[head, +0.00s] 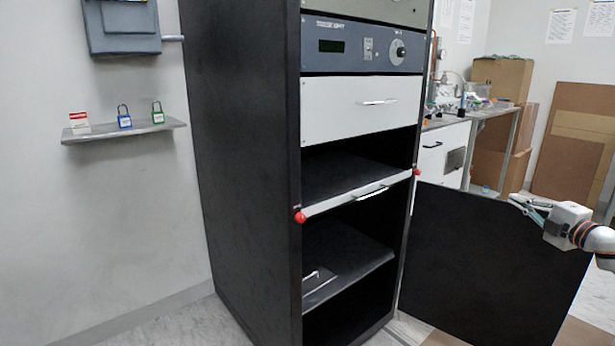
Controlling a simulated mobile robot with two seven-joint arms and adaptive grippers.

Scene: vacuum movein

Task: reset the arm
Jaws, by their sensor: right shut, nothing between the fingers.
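My right arm comes in from the right edge in the head view. Its gripper (526,203) is shut and empty, pointing left in front of the upper edge of the open black cabinet door (490,265). I cannot tell whether the fingers touch the door. My left gripper is not in view.
A tall black cabinet (245,160) stands in the middle, with a white drawer (345,112), open shelves, and a bar with red knobs (300,217). A wall shelf (125,132) with padlocks is at left. A workbench and boxes (500,78) stand behind.

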